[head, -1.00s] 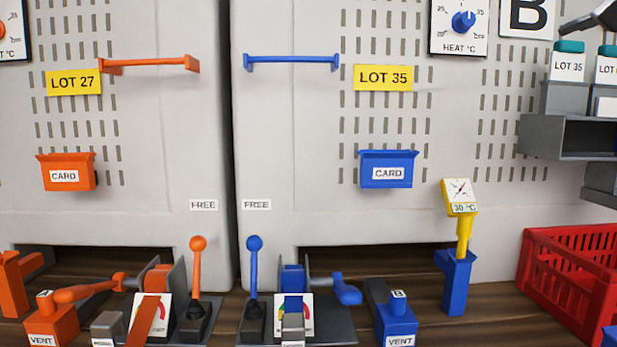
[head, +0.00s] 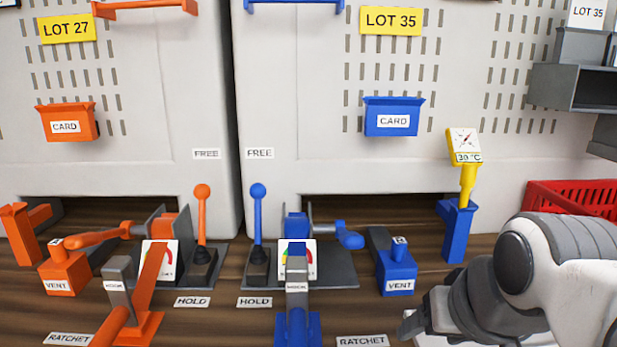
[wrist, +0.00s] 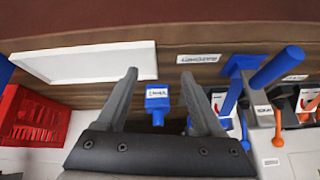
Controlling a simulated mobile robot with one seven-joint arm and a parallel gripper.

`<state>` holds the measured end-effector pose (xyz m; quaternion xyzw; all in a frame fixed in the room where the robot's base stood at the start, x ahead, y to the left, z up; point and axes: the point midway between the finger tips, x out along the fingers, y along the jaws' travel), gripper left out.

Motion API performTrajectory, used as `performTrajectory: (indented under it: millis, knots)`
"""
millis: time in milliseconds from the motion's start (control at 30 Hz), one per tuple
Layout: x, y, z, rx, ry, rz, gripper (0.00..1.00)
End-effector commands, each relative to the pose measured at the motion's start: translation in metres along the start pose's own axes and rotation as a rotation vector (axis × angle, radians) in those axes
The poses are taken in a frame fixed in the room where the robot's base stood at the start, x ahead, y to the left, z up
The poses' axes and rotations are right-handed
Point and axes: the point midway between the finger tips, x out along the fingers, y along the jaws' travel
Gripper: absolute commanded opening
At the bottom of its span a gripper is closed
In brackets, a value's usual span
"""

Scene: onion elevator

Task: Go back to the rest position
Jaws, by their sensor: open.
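My gripper (wrist: 159,82) is open in the wrist view, with its two grey fingers spread and nothing between the tips. The blue vent block (wrist: 157,97) shows beyond the gap between the fingers, apart from them. In the head view my arm reaches in at the lower right, and that same blue vent block (head: 397,272) stands to the left of it. The fingertips are hard to make out in the head view.
A red crate (head: 570,194) stands behind my arm, and the yellow gauge (head: 465,160) on its blue post is left of it. Blue levers (head: 258,212) and orange levers (head: 202,215) stand along the bench. A white tray (wrist: 88,62) lies near the bench edge.

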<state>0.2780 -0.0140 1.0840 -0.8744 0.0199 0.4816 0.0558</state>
Motion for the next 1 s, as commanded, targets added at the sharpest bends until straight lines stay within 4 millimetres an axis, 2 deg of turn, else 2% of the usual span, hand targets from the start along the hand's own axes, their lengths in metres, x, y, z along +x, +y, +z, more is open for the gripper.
performTrajectory:
  millis: [33,100,133,200,500,600,767,1000]
  knots:
    - [0.009,-0.006,0.026,-0.060,-0.034,0.009,0.69]
    - [0.019,-0.010,0.057,-0.136,-0.080,0.027,0.69]
    - [0.004,-0.010,0.044,-0.129,-0.075,0.026,0.69]
    - [-0.011,-0.011,0.033,-0.122,-0.074,0.025,0.69]
    - [-0.066,-0.016,-0.002,-0.118,-0.073,0.024,0.69]
    - [-0.078,-0.017,-0.010,-0.117,-0.073,0.024,0.69]
    - [-0.087,-0.018,-0.016,-0.117,-0.073,0.024,0.69]
    - [-0.086,-0.018,-0.015,-0.116,-0.072,0.023,0.69]
